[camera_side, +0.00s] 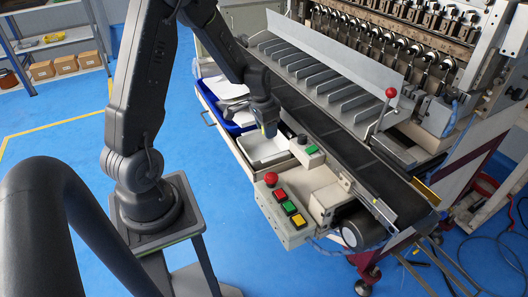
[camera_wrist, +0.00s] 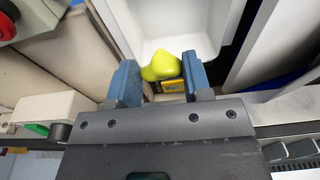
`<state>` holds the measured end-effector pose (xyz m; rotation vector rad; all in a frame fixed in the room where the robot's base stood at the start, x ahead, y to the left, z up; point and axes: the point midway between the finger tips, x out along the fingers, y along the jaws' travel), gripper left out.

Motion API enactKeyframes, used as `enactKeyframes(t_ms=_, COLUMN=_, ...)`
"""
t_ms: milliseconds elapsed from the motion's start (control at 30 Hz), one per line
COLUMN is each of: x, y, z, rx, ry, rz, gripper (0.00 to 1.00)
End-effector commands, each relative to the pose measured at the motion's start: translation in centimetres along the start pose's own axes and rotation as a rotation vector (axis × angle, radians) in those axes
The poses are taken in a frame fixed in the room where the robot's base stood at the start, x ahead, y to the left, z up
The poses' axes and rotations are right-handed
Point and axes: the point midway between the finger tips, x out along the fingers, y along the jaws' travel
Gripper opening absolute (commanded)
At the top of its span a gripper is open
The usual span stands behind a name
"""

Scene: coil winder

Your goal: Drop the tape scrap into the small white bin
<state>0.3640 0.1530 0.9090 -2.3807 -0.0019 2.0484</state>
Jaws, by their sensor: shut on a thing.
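The tape scrap (camera_wrist: 161,67) is a crumpled yellow-green lump in the wrist view. It sits between the blue fingers of my gripper (camera_wrist: 161,80), which is shut on it. The small white bin (camera_wrist: 185,25) lies beyond the fingertips in the wrist view, its open inside partly in sight. In the side view my gripper (camera_side: 269,130) points down over the white bin (camera_side: 265,152), beside the conveyor. The scrap is too small to make out clearly there. My gripper hides part of the bin.
A control box with a red knob (camera_side: 271,179) and several coloured buttons stands in front of the bin. A green button (camera_side: 311,149) sits just to its right. A blue tray (camera_side: 238,116) with white contents is behind. The dark conveyor (camera_side: 350,147) runs alongside.

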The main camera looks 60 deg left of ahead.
Motion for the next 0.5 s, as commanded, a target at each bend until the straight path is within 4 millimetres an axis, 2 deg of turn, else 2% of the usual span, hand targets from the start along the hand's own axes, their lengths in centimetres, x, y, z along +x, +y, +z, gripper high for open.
enactKeyframes(t_ms=100, x=-0.01, y=0.00, z=-0.01, rx=0.000, ry=0.000, rz=0.000, gripper=0.36)
enactKeyframes(t_ms=133, x=-0.02, y=0.00, z=-0.01, rx=0.000, ry=0.000, rz=0.000, gripper=0.48)
enactKeyframes(t_ms=200, x=-0.02, y=0.00, z=-0.01, rx=0.000, ry=0.000, rz=0.000, gripper=0.55)
enactKeyframes(t_ms=400, x=-0.04, y=-0.01, z=-0.02, rx=0.000, ry=0.000, rz=0.000, gripper=0.74)
enactKeyframes(t_ms=500, x=-0.04, y=-0.01, z=-0.02, rx=0.000, ry=0.000, rz=0.000, gripper=0.75)
